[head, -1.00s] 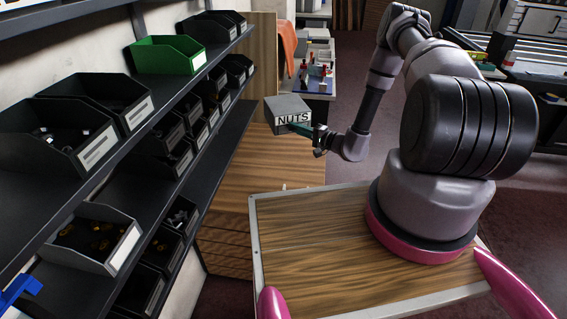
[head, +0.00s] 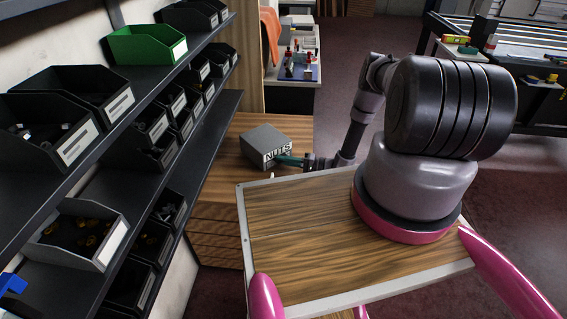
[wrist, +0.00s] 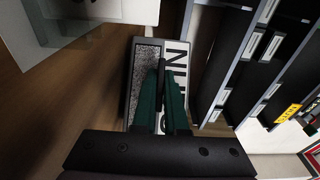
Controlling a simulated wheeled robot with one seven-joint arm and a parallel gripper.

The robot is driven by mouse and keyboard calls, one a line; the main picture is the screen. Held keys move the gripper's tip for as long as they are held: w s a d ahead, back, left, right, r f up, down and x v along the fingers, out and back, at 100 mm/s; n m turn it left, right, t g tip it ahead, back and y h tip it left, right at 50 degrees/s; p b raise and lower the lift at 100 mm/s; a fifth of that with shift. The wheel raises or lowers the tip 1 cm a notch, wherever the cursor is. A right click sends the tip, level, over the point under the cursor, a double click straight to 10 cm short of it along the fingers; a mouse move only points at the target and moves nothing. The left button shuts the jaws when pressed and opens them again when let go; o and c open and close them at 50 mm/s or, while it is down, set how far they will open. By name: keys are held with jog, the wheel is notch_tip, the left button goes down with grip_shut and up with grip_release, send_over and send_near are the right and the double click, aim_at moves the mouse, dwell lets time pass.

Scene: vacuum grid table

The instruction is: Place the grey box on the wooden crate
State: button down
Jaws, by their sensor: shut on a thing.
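The grey box (head: 264,145) is labelled NUTS. It is low over the top of the wooden crate (head: 222,168), and I cannot tell whether it touches it. My gripper (head: 289,160) reaches in from the right and is shut on the box at its labelled side. In the wrist view, the dark green fingers (wrist: 162,92) clamp the wall of the grey box (wrist: 150,52), partly covering the label. The underside of the box is hidden.
Shelves (head: 215,125) with dark bins run along the left, close to the crate, with a green bin (head: 148,45) higher up. A wooden panel (head: 247,40) stands behind the crate. The crate top right of the box is clear.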

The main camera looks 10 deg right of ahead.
jog(key=shift+f, duration=0.55)
jog(key=c, duration=1)
grip_release()
jog(key=shift+f, duration=0.1)
jog(key=shift+o, duration=0.2)
